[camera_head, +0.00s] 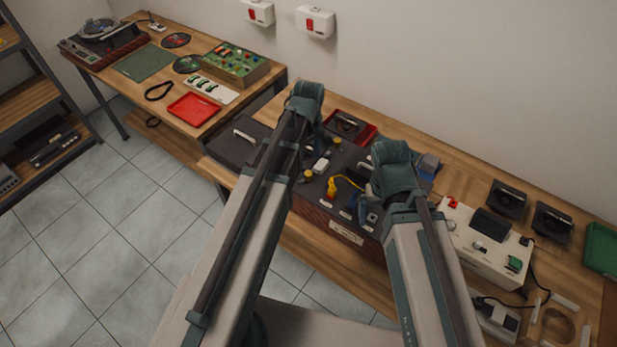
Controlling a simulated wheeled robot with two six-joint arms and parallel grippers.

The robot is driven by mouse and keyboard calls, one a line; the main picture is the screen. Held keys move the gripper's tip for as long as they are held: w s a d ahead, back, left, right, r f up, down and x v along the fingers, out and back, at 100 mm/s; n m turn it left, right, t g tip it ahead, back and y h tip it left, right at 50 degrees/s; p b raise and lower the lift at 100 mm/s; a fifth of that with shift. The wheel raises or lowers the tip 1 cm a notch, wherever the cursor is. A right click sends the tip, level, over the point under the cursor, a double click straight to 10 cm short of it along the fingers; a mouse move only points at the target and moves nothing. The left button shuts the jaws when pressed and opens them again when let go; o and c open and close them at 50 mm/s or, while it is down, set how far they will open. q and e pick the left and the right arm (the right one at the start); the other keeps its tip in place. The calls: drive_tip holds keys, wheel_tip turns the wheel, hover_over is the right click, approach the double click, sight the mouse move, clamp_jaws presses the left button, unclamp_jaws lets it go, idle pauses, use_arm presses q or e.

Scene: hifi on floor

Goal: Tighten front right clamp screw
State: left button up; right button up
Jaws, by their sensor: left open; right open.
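A dark box-like unit (262,163) with a paper label (345,233) on its front stands on the workbench. Its top carries a yellow knob (308,175), another yellow knob (337,141), a white block (321,165) and a yellow part with a curved cable (331,187). I cannot tell which of these is the front right clamp screw; my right arm covers the unit's right side. My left gripper (318,148) is over the unit's middle, mostly hidden behind its own arm. My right gripper (366,203) is low over the unit's right part, also largely hidden. Both are open.
A red tray with a dark part (348,125) lies behind the unit. A white device (485,245) and dark speaker-like parts (508,200) stand to the right. Another bench (130,85) with a turntable (100,38) and red tray (194,109) is back left. The tiled floor is clear.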

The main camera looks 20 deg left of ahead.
sight(309, 173)
use_arm(q)
wheel_tip(309, 173, down, 7)
drive_tip(key=b, duration=0.5)
drive_tip(key=shift+b, duration=0.35)
use_arm(e)
wheel_tip(309, 173, down, 7)
drive_tip(key=shift+r, duration=0.1)
use_arm(q)
drive_tip(key=shift+r, duration=0.1)
drive_tip(key=shift+c, duration=0.2)
clamp_jaws()
